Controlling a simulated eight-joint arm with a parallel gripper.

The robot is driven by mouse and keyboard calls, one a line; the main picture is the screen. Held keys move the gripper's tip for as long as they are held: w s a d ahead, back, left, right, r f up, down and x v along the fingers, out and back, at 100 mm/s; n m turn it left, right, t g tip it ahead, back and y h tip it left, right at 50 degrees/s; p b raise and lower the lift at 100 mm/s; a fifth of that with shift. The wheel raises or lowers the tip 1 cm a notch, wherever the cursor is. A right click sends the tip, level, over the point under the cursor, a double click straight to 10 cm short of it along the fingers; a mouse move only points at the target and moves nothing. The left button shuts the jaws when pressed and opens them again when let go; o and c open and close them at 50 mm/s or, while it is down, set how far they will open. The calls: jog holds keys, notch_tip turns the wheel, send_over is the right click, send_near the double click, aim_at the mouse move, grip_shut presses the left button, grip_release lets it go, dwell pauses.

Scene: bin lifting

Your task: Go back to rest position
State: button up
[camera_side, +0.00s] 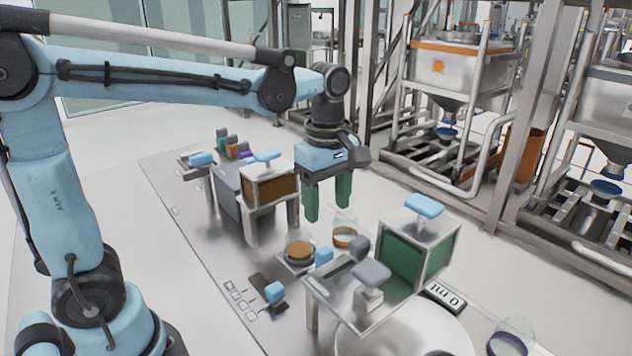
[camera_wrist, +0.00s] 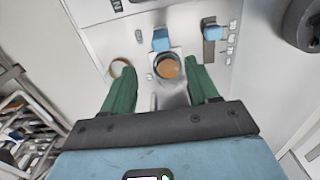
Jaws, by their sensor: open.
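My gripper (camera_side: 328,200) has two green fingers and hangs pointing down above the bench. It is open and empty, with a clear gap between the fingers. In the wrist view my gripper (camera_wrist: 163,85) shows its two fingers apart, with a round brown-filled dish (camera_wrist: 168,67) seen between their tips. In the side view that dish (camera_side: 299,250) sits on a small stand below the gripper. A second brown-filled glass dish (camera_side: 345,236) stands just right of it, also below the fingers.
A bin with a green side and blue handle (camera_side: 424,206) stands on a metal frame at right. A brown-sided bin (camera_side: 270,186) stands at back left. A glass vessel (camera_side: 510,338) is at front right. Tall steel frames with hoppers (camera_side: 455,65) stand behind. The air around my gripper is clear.

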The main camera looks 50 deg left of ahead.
jog(key=s+a+f+m+t, duration=0.2)
jog(key=s+m+t, duration=0.4)
jog(key=m, duration=1.1)
jog(key=shift+s+a+f+m+t, duration=0.2)
jog(key=shift+f+m+t, duration=0.2)
jog(key=shift+f+t, duration=0.15)
